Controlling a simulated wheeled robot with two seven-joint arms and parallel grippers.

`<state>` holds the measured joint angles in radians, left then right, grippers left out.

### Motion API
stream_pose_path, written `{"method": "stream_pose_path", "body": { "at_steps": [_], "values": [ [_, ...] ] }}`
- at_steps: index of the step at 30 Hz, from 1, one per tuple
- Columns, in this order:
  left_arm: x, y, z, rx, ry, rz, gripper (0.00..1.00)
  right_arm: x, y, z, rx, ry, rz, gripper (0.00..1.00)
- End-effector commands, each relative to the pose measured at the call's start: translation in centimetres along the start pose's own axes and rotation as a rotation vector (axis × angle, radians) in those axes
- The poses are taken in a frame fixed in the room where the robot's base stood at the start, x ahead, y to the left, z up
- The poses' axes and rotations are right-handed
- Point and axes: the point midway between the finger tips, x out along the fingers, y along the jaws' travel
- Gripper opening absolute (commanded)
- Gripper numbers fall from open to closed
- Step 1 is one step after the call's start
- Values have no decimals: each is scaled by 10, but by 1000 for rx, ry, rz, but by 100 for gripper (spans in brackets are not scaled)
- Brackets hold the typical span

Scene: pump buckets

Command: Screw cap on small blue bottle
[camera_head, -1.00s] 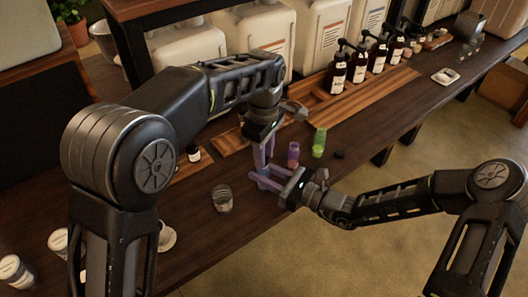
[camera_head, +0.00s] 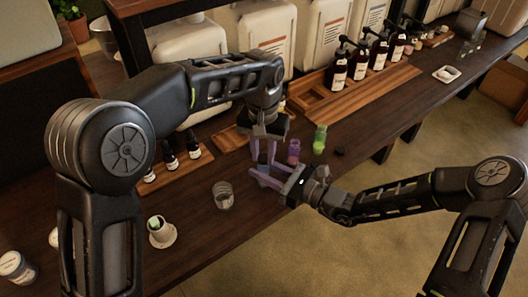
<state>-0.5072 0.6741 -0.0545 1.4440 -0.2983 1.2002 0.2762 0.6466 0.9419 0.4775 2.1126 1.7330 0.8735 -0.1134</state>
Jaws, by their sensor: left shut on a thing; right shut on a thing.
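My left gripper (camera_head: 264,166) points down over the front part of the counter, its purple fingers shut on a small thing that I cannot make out. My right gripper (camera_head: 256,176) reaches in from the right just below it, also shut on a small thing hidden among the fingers. The two sets of fingers overlap in the picture. I cannot clearly see the small blue bottle or its cap. A purple bottle (camera_head: 294,151) stands just right of the grippers. A green bottle (camera_head: 319,139) stands farther right. A small dark cap-like piece (camera_head: 339,152) lies beside it.
A clear glass jar (camera_head: 223,194) stands left of the grippers. A white dish with a cup (camera_head: 162,233) is nearer me. Dark dropper bottles (camera_head: 170,162) stand on a wooden tray. Amber pump bottles (camera_head: 360,66) line the back. The counter (camera_head: 385,125) is free to the right.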

Motion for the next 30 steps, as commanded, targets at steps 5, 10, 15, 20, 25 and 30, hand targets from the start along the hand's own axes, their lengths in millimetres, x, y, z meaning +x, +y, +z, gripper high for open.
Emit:
{"method": "stream_pose_path", "body": {
  "at_steps": [5, 10, 15, 20, 25, 30],
  "values": [
    [0, -2, 0, 493, 0, 2, 0, 0, 0, 0, 0, 1, 0, 0],
    [1, -3, -2, 968, 1, 1, 0, 0, 0, 0, 0, 1, 0, 0],
    [1, -4, -3, 1442, 0, 1, 0, 0, 0, 0, 0, 1, 0, 0],
    [1, -4, -4, 1887, 1, 0, 0, 0, 0, 0, 0, 1, 0, 0],
    [2, -2, -6, 2359, 2, 1, 0, 0, 0, 0, 0, 1, 0, 0],
    [2, -2, -6, 2832, 0, 0, 0, 0, 0, 0, 0, 1, 0, 0]
  ]
}}
